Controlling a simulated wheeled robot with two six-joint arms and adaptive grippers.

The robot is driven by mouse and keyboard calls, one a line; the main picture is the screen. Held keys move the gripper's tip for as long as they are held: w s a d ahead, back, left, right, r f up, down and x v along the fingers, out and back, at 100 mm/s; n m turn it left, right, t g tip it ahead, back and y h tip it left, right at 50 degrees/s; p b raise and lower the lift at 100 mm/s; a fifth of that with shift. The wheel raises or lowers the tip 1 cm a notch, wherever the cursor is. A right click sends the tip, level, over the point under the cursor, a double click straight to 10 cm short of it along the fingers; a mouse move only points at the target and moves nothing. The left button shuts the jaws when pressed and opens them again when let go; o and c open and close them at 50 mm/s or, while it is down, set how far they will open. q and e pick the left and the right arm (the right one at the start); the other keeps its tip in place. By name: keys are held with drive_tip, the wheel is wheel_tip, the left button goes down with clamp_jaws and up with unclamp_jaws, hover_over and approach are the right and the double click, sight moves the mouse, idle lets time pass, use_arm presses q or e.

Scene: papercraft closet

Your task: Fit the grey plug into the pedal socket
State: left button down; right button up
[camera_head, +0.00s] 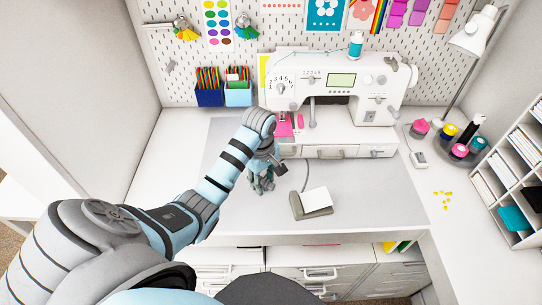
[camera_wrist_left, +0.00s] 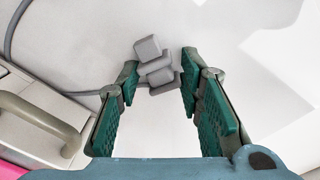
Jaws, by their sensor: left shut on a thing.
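The grey plug (camera_wrist_left: 148,48) is a small stepped block between the fingertips of my left gripper (camera_wrist_left: 160,78) in the left wrist view. In the head view my left gripper (camera_head: 262,183) is low over the grey mat in front of the sewing machine (camera_head: 335,85), and the plug is too small to make out there. A dark grey square (camera_head: 370,115) on the machine's right front may be the pedal socket; I cannot tell for sure. My right gripper is not in view.
A grey pad-like object with a white top (camera_head: 314,202) lies on the mat (camera_head: 375,195), right of my gripper. The machine's base drawer (camera_head: 335,151) is behind. Thread spools (camera_head: 459,150) and yellow bits (camera_head: 442,200) sit at right. The mat's right side is clear.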

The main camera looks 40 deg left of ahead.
use_arm(q)
drive_tip(key=shift+f, duration=0.15)
drive_tip(key=c, duration=1.1)
unclamp_jaws()
drive_tip(key=shift+w, duration=0.1)
